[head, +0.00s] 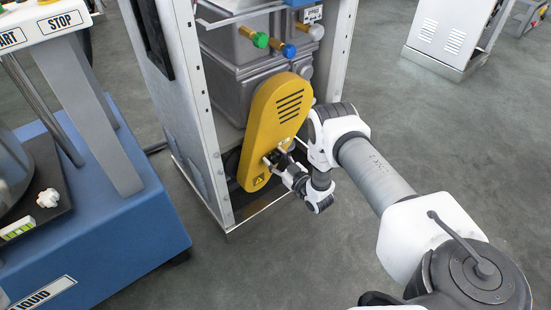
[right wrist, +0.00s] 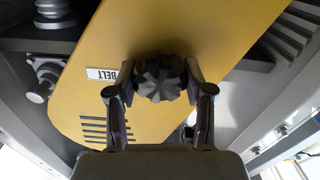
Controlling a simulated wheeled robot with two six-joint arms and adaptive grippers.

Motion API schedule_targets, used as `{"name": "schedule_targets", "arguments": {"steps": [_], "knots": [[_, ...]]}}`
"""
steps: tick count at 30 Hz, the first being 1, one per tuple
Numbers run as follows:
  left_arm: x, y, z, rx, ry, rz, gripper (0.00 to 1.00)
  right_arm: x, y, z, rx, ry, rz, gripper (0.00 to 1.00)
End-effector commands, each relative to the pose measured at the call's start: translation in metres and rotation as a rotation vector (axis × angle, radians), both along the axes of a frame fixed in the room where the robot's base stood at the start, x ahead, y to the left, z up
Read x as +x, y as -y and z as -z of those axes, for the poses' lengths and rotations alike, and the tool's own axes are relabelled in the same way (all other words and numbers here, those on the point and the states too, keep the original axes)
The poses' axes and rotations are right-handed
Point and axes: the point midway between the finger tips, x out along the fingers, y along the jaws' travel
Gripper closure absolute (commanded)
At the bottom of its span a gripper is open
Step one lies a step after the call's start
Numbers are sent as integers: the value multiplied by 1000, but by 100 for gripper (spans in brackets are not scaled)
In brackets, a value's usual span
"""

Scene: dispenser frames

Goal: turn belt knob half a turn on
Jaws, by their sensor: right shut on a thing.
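The yellow belt cover (head: 277,125) stands tilted inside the dispenser frame in the head view, with dark slots near its top. The right wrist view shows the same yellow cover (right wrist: 110,52) with a white BELT label (right wrist: 102,73). A dark fluted knob (right wrist: 160,76) sits on the cover beside the label. My right gripper (right wrist: 160,88) is shut on the knob, one finger on each side of it. In the head view my right gripper (head: 274,160) meets the lower part of the cover and hides the knob. My left gripper is not in view.
Green, blue and grey capped valves (head: 288,50) stick out above the cover. The frame's white uprights (head: 213,160) flank it. A blue machine base (head: 130,215) stands at the left.

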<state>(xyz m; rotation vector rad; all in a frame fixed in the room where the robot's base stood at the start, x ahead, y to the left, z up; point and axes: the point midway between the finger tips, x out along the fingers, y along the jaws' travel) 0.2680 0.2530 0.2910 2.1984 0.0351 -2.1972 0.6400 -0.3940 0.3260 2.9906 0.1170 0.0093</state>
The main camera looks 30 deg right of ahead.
Motion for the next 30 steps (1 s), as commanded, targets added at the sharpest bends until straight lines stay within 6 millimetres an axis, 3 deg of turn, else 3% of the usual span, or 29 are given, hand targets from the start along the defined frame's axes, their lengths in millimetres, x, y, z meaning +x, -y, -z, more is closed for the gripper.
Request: {"name": "schedule_targets", "arguments": {"steps": [30], "knots": [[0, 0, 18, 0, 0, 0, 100, 1, 1, 0, 915, -70, -1, 83]]}}
